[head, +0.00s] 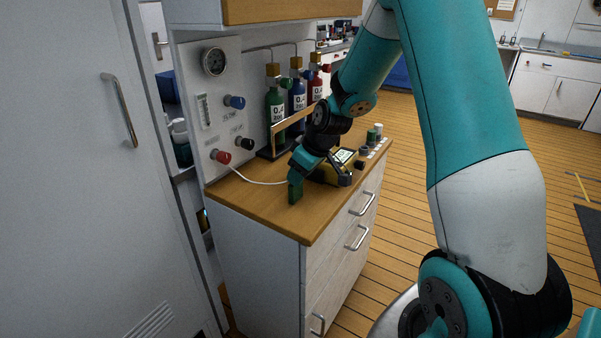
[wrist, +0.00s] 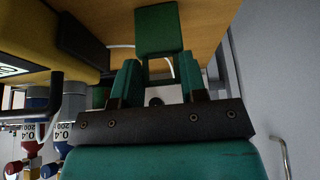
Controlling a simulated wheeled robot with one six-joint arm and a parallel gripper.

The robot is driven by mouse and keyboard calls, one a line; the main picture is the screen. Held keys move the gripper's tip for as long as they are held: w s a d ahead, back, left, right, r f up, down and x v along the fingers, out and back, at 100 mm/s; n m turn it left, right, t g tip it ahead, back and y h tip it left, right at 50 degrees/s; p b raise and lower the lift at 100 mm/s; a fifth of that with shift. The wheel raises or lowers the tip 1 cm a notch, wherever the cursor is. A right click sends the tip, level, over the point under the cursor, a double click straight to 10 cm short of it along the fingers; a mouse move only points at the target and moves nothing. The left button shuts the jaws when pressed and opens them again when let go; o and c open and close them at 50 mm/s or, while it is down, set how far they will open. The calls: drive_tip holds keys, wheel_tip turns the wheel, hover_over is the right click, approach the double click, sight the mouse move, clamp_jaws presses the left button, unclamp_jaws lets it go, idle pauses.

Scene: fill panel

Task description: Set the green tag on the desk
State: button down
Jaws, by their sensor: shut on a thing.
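The green tag (head: 295,190) hangs upright below my gripper (head: 298,172) over the front left part of the wooden desk (head: 250,203). In the wrist view the tag (wrist: 160,30) shows as a dark green block beyond the two fingers. My gripper (wrist: 158,72) is shut on it, with the fingers on either side of its narrower part. The desk top (wrist: 208,22) shows behind the tag. The tag's lower end is very near the desk, and I cannot tell whether it touches.
A yellow device (head: 328,175) stands close right of the tag. A white hose (head: 258,181) runs from the wall panel (head: 225,125) towards the gripper. Gas cylinders, a green one (head: 275,105) nearest, stand at the back. The desk's front left is clear.

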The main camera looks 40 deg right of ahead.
drive_tip(key=c, duration=0.7)
unclamp_jaws()
drive_tip(key=shift+o, duration=0.2)
drive_tip(key=shift+r, duration=0.3)
drive_tip(key=v, duration=1.1)
drive_tip(key=s+a+r+n+g+y, duration=0.1)
drive_tip(key=s+a, duration=0.2)
drive_tip(key=a, duration=0.3)
drive_tip(key=s+a+r, duration=0.2)
drive_tip(key=s+a, duration=0.1)
drive_tip(key=a, duration=0.4)
drive_tip(key=s+a+r+n+g+y, duration=0.1)
drive_tip(key=s+a, duration=0.3)
drive_tip(key=a, duration=0.2)
drive_tip(key=s+a+g, duration=0.2)
drive_tip(key=s+a, duration=0.5)
drive_tip(key=s, duration=0.6)
drive_tip(key=shift+a+n+g+p, duration=0.3)
drive_tip(key=shift+n+g+p, duration=0.05)
drive_tip(key=shift+n+g, duration=0.05)
